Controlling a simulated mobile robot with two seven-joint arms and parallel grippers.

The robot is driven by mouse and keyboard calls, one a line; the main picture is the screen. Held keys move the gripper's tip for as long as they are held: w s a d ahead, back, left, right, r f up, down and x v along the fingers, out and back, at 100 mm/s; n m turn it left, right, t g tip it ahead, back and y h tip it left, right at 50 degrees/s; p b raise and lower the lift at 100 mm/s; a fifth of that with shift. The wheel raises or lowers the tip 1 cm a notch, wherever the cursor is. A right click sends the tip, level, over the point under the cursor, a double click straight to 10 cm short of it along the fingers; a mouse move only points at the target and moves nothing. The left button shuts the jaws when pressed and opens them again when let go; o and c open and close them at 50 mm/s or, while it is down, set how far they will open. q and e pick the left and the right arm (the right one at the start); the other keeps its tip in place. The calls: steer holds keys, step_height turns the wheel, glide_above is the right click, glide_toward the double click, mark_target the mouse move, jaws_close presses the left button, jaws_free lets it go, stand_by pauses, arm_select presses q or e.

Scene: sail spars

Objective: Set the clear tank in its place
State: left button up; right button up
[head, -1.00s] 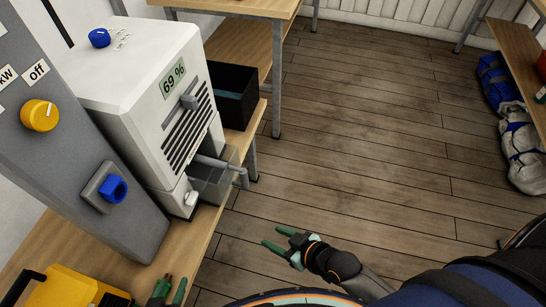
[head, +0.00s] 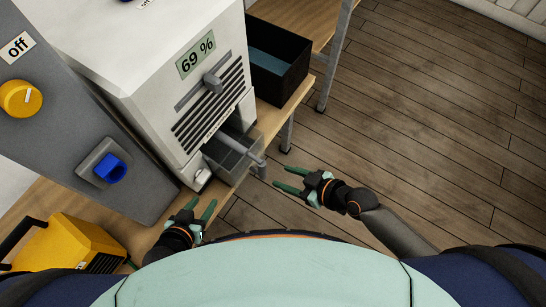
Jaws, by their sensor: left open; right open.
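The clear tank (head: 228,160) is a see-through grey box low on the front of the white machine (head: 192,75). It sits partly inside the machine's lower opening and sticks out at the front, with a grey bar-like handle (head: 243,150) on it. How deep it reaches inside is hidden. My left gripper (head: 199,211) is open and empty, below and left of the tank near the bench edge. My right gripper (head: 284,180) is open and empty, just right of the tank's handle and apart from it.
A yellow case (head: 75,243) lies at the lower left. A black bin (head: 280,68) stands behind on the wooden bench (head: 265,117). The floor (head: 410,130) at right is clear.

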steer(key=b+x, duration=0.4)
steer(key=x, duration=0.3)
steer(key=shift+a+f+b, duration=0.15)
steer(key=shift+f+b, duration=0.2)
steer(key=shift+f, duration=0.05)
steer(key=shift+w+a, duration=0.2)
steer(key=shift+w, duration=0.05)
steer(key=shift+c, duration=0.3)
steer(key=shift+r, duration=0.1)
jaws_close()
steer(key=shift+w+d, duration=0.1)
steer(key=shift+w+d+r+n+b, duration=0.15)
steer(key=shift+w+d+n+b, duration=0.2)
steer(key=shift+w+b, duration=0.2)
